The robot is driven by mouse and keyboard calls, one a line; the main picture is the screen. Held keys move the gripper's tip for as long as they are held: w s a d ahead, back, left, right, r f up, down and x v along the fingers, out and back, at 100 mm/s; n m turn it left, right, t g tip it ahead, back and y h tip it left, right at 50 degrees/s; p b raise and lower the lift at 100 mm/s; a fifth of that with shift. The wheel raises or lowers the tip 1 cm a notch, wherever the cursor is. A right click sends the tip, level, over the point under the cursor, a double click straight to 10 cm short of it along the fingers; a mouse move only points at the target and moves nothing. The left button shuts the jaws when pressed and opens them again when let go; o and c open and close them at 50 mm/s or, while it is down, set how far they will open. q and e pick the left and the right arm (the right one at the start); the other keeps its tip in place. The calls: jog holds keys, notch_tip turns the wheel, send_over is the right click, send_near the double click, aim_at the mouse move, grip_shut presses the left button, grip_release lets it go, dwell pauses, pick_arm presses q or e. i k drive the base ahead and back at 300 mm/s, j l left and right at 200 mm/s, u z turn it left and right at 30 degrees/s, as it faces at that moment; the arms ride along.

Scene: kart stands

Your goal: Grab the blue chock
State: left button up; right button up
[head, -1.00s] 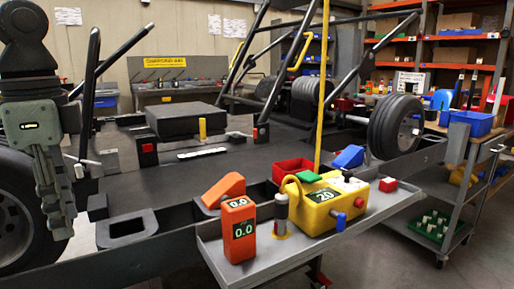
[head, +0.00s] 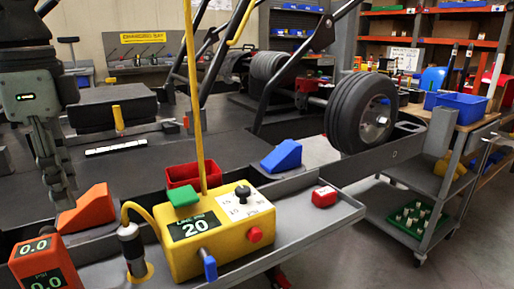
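The blue chock (head: 282,157), a wedge with a sloped top, sits on the stand's edge behind the grey front tray (head: 300,222), right of the red bin (head: 193,174). Nothing holds it. My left gripper (head: 62,203) hangs at the far left, fingers pointing down, well apart from the blue chock. Its fingers are seen from the side, so I cannot tell whether they are open or shut. My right gripper is out of view.
A yellow control box (head: 215,235) with a cable and upright yellow pole stands in front of the chock's left. An orange chock (head: 87,208) is near my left gripper. A red block (head: 324,197) lies on the tray. A kart wheel (head: 362,112) stands behind right.

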aim_at(288, 155)
jog(key=i+l, duration=0.2)
jog(key=l, duration=0.2)
jog(key=i+l, duration=0.25)
jog(key=l, duration=0.2)
jog(key=i+l, duration=0.2)
jog(key=l, duration=0.2)
jog(key=i+l, duration=0.25)
jog(key=l, duration=0.2)
